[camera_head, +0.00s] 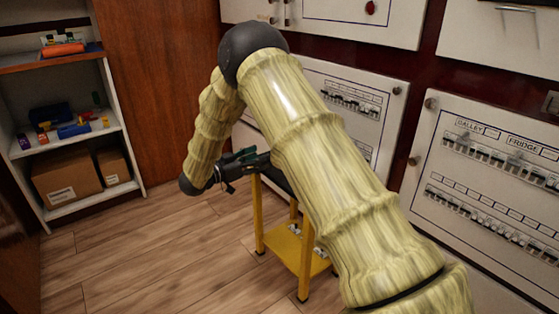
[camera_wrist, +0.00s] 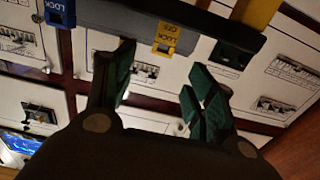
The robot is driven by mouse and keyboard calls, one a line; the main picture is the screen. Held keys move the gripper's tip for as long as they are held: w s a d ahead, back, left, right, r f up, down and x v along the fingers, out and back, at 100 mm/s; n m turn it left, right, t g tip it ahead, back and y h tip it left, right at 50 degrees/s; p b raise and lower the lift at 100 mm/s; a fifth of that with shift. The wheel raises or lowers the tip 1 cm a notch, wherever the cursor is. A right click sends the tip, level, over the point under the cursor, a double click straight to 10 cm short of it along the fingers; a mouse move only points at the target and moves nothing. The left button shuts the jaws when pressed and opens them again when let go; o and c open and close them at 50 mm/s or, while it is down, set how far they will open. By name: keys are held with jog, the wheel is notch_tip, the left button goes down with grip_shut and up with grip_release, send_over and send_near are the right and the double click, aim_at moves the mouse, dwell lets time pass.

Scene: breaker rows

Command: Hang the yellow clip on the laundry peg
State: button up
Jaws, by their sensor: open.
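The yellow clip (camera_wrist: 167,38), with dark lettering, sits at the edge of a dark grey bar or tray (camera_wrist: 135,20) in the wrist view. My gripper (camera_wrist: 160,66) is open, with its green-padded fingers apart and nothing between them. The clip appears between the finger directions, just past the tips; contact is not visible. In the head view my gripper (camera_head: 240,164) is beside the top of the yellow stand (camera_head: 305,255), and my arm hides the clip. I cannot make out a peg labelled laundry in either view.
A blue clip (camera_wrist: 60,12) and a black one (camera_wrist: 231,55) are on the same bar. Breaker panels labelled GALLEY and FRIDGE (camera_head: 500,170) line the right wall. A shelf (camera_head: 70,150) with boxes and tools stands at left. The wooden floor (camera_head: 170,250) between is clear.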

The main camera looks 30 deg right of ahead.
jog(key=shift+w+d+b, duration=0.15)
jog(key=shift+d+b, duration=0.35)
jog(key=shift+d, duration=0.7)
jog(key=shift+w+d+b, duration=0.15)
jog(key=shift+d+b, duration=0.3)
jog(key=shift+d, duration=0.7)
jog(key=shift+d+f+b, duration=0.15)
jog(key=shift+d+b, duration=0.3)
jog(key=shift+d, duration=0.05)
jog(key=d+b, duration=0.2)
jog(key=d, duration=0.2)
jog(key=shift+w+d, duration=0.1)
jog(key=shift+w, duration=0.05)
jog(key=c, duration=1.1)
